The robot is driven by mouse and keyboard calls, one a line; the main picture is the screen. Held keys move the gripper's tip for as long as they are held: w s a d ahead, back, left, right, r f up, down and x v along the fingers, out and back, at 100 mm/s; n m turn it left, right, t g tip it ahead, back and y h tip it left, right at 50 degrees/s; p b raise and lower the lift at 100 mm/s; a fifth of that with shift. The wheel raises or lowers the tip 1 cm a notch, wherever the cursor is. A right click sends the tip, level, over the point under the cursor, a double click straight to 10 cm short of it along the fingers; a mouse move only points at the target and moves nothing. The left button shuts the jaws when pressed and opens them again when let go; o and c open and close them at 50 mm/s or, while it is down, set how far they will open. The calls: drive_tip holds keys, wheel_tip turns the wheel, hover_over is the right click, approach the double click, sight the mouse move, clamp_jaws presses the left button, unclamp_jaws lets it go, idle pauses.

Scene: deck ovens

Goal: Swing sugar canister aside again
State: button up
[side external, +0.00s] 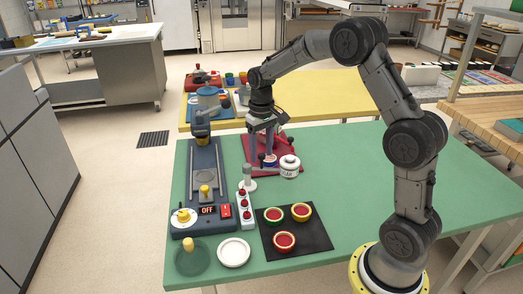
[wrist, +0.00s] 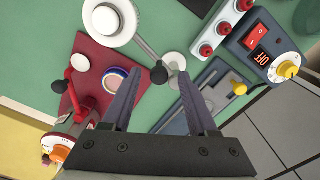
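The white sugar canister (side external: 289,168) with a grey-trimmed lid hangs or stands over the right part of the red mat; its lettering is too small to read surely. In the wrist view the canister (wrist: 106,20) is at the top, seen from above. A thin bar runs from it towards a white round post top (wrist: 174,62). A black knob (wrist: 158,75) lies between my fingertips in the picture. My gripper (wrist: 158,80) is open, with a wide gap between its fingers; I cannot tell whether they touch the knob. In the side view my gripper (side external: 268,155) points down beside the canister.
A blue-grey machine (side external: 203,165) with an OFF display and a red-button box (side external: 244,205) stand left. A black mat (side external: 315,238) holds three red-filled bowls. A white plate (side external: 234,252) lies at the front. A red mat (wrist: 100,50) with a red device lies under my gripper. The table's right is clear.

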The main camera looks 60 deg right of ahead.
wheel_tip(320, 180, up, 14)
idle(0.7)
drive_tip(key=shift+f, duration=0.1)
drive_tip(key=s+a+r+n+t, duration=0.2)
drive_tip(key=s+a+r+t, duration=0.1)
drive_tip(key=s+a+r, duration=0.75)
drive_tip(key=s+a+f+n+t, duration=0.1)
drive_tip(key=s+a+f+t, duration=0.1)
drive_tip(key=s+f, duration=1)
drive_tip(key=s, duration=0.3)
drive_tip(key=shift+s+a+n+t, duration=0.3)
drive_tip(key=shift+s, duration=0.1)
